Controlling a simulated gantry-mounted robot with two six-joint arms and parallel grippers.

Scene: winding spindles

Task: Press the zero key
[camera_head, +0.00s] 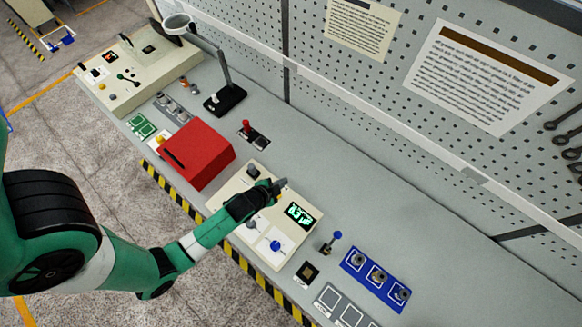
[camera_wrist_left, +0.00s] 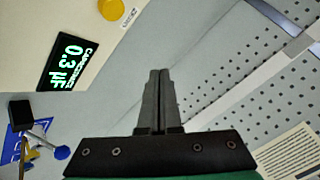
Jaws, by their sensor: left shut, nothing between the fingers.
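A cream meter box (camera_head: 228,213) stands on the bench with a lit green display (camera_head: 299,215). In the left wrist view the display (camera_wrist_left: 68,50) reads 0.3 µF. A round yellow key (camera_wrist_left: 111,9) sits on the box at the top edge of that view, with a small label beside it too small to read, so I cannot confirm it is the zero key. My left gripper (camera_head: 281,184) is over the far edge of the box. Its fingers (camera_wrist_left: 159,73) are shut and empty, apart from the yellow key. My right gripper is not in view.
A red box (camera_head: 198,154) stands left of the meter. A blue-knobbed lever (camera_head: 331,242) and a blue tray (camera_head: 350,268) with several spindles lie to its right. A pegboard wall (camera_head: 400,110) rises behind. The bench behind the meter is clear.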

